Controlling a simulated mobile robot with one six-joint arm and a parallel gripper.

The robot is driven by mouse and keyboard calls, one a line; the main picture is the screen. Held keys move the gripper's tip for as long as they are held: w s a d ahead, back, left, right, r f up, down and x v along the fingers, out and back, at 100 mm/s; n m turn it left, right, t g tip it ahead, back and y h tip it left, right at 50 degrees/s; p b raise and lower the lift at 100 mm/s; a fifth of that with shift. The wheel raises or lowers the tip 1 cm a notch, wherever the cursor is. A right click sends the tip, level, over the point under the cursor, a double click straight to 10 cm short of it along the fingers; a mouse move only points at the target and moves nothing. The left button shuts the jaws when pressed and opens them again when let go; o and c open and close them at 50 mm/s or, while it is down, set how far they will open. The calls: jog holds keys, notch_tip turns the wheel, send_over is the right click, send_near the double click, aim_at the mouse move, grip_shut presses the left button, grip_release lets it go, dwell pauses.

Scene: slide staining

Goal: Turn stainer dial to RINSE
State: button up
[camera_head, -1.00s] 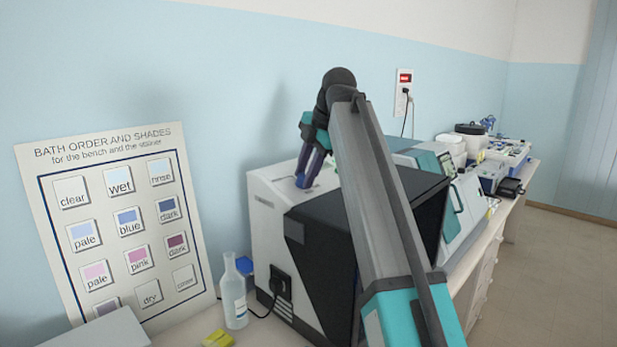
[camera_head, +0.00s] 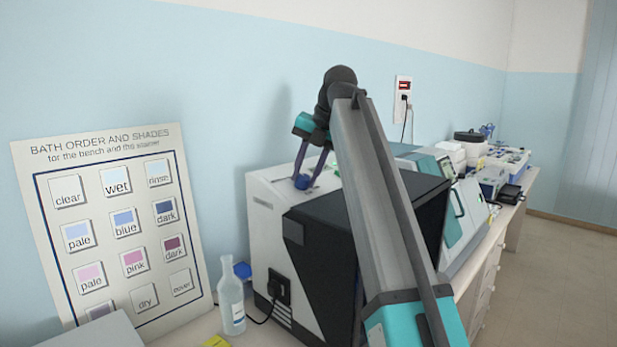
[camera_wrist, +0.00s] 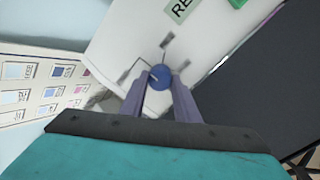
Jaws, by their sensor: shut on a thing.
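The stainer (camera_head: 262,235) is a white and black box on the bench in the head view. Its dial (camera_head: 302,182) is a small blue knob on the white top; it also shows in the wrist view (camera_wrist: 160,76), with a pale pointer mark and dark marks around it. My gripper (camera_wrist: 159,84) is shut on the dial, with one finger on each side. In the head view my gripper (camera_head: 304,176) reaches down to the top of the stainer. A green label starting "RE" (camera_wrist: 182,8) is partly cut off; the dial's setting is not readable.
A shade chart (camera_head: 110,225) leans on the wall at the left. A clear bottle (camera_head: 231,300) and a yellow item (camera_head: 216,342) stand left of the stainer. A power plug (camera_head: 279,288) sits in its side. More equipment (camera_head: 465,205) lines the bench to the right.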

jog(key=shift+f+n, duration=0.15)
jog(key=shift+n, duration=0.15)
jog(key=shift+s, duration=0.1)
jog(key=o, duration=1)
jog(key=shift+o, duration=0.2)
jog(key=shift+d+r, duration=0.2)
jog(key=shift+r, duration=0.4)
jog(key=p+v, duration=0.2)
jog(key=v, duration=1)
jog(key=shift+r, duration=0.3)
jog(key=shift+s, duration=0.1)
